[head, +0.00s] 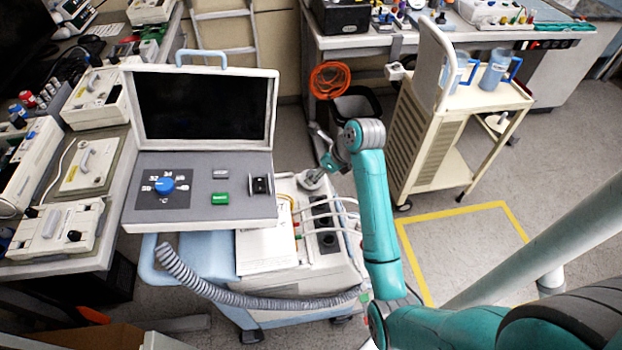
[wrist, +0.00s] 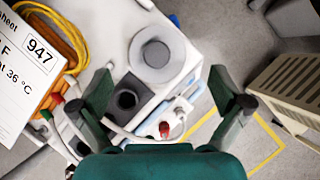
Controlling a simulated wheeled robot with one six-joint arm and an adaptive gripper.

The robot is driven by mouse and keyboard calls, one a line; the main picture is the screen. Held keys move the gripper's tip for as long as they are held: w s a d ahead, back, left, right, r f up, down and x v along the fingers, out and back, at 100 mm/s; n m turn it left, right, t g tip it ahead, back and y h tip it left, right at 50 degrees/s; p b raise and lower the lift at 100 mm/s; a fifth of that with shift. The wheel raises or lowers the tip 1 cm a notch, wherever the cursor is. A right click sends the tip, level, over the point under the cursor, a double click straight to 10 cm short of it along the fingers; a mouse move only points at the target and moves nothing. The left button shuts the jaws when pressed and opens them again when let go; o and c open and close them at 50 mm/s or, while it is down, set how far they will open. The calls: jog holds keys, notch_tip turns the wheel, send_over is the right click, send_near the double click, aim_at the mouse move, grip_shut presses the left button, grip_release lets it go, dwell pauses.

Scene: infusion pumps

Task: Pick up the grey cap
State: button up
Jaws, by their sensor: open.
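The grey cap (wrist: 155,53) is a round disc with a raised round knob. It sits on a white corner of the pump unit's top, and in the head view it shows (head: 312,181) just below and left of my gripper. My gripper (wrist: 162,88) is open and empty, with its two fingers spread wide. In the wrist view the cap lies beyond the fingertips, between their lines and a little left of centre. In the head view my gripper (head: 326,161) is small and partly hidden by my wrist. I cannot tell the exact height gap.
A black socket (wrist: 127,99) and white tubes with a red connector (wrist: 164,129) are close to the cap. A sheet marked 947 (wrist: 30,60) and an orange tube lie left. A control console (head: 200,180) stands left; a cream cart (head: 450,130) stands right.

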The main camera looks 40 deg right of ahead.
jog(key=shift+x, duration=2.65)
jog(key=shift+a, duration=0.2)
jog(key=c, duration=1)
